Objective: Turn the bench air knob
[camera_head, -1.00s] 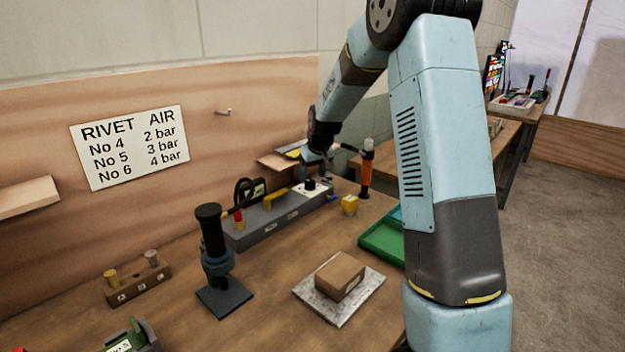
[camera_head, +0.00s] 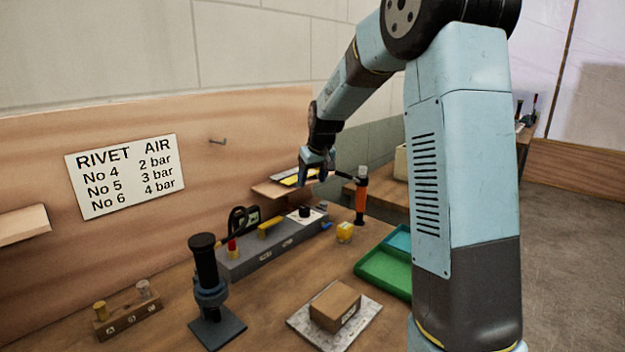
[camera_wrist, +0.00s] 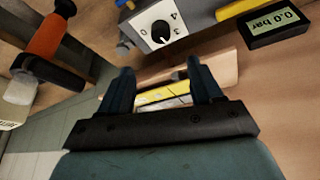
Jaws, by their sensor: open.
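The black air knob (camera_wrist: 160,30) sits on a white dial face with printed numbers, in the wrist view's upper middle. In the head view the knob (camera_head: 305,212) is on the right end of a grey bench unit (camera_head: 275,243). A digital gauge (camera_wrist: 276,24) shows upside down in the wrist view and reads 0.0 bar. My gripper (camera_head: 316,176) is above the knob and apart from it. In the wrist view my gripper (camera_wrist: 160,76) is open, with nothing between its fingers.
An orange-handled tool (camera_head: 361,195) stands right of the unit. A yellow item (camera_head: 344,232), a green tray (camera_head: 385,272) and a brown box (camera_head: 335,305) are nearby. A black upright tool (camera_head: 207,275) stands in front. A wall sign (camera_head: 125,176) lists rivet numbers and air pressures.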

